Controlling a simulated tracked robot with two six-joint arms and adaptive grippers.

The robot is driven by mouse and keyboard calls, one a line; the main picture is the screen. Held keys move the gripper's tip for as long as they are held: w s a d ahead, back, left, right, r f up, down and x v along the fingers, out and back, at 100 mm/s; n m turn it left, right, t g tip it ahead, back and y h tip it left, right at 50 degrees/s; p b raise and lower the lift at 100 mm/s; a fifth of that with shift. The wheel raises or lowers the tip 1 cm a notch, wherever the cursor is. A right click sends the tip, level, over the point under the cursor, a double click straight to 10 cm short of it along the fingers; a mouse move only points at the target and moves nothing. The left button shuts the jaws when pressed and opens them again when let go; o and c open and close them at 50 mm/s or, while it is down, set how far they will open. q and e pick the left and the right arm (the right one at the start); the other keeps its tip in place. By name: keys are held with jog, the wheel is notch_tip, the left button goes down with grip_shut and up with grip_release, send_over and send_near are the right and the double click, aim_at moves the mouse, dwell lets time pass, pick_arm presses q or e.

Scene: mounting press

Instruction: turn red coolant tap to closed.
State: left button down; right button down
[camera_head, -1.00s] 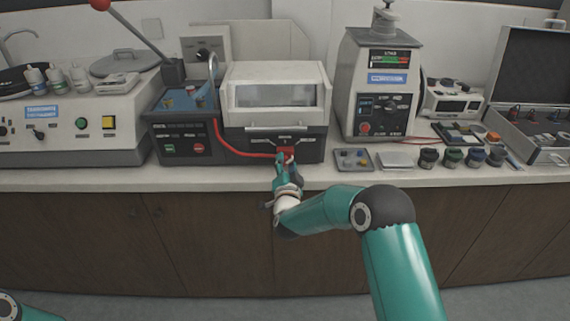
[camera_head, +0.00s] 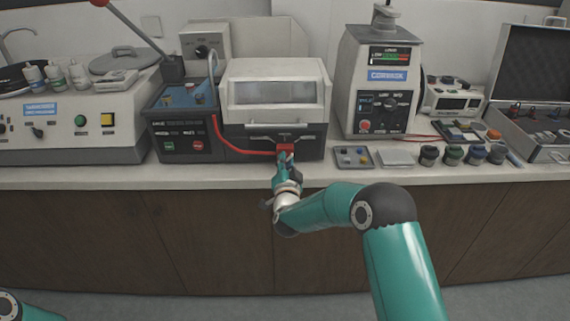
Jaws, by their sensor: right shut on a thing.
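The red coolant tap (camera_head: 286,148) sits low on the front of the grey cutting machine with the windowed hood (camera_head: 274,100). A red hose (camera_head: 236,148) runs to it from the left. My right gripper (camera_head: 285,158) reaches up from the front and is shut on the tap. Its fingers cover part of the tap, so the handle's exact angle is hard to tell. My left gripper is not in view; only a bit of my left arm shows at the bottom left corner.
The white bench top (camera_head: 200,178) has a narrow clear strip at the front. A small grey tray (camera_head: 353,157) and several dark jars (camera_head: 452,155) stand right of the machine. The mounting press (camera_head: 378,85) stands behind them. A control box (camera_head: 183,135) adjoins on the left.

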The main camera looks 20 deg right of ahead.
jog(key=n+b, duration=0.3)
jog(key=shift+f, duration=0.2)
jog(key=shift+n+b, duration=0.55)
jog(key=shift+n, duration=0.65)
jog(key=n+b, duration=0.1)
jog(key=n, duration=0.1)
jog(key=shift+a+r+n, duration=0.1)
jog(key=shift+n, duration=0.3)
jog(key=n, duration=0.4)
jog(key=shift+a, duration=0.1)
jog(key=shift+a+n, duration=0.1)
jog(key=shift+n, duration=2.4)
jog(key=c, duration=1.1)
grip_release()
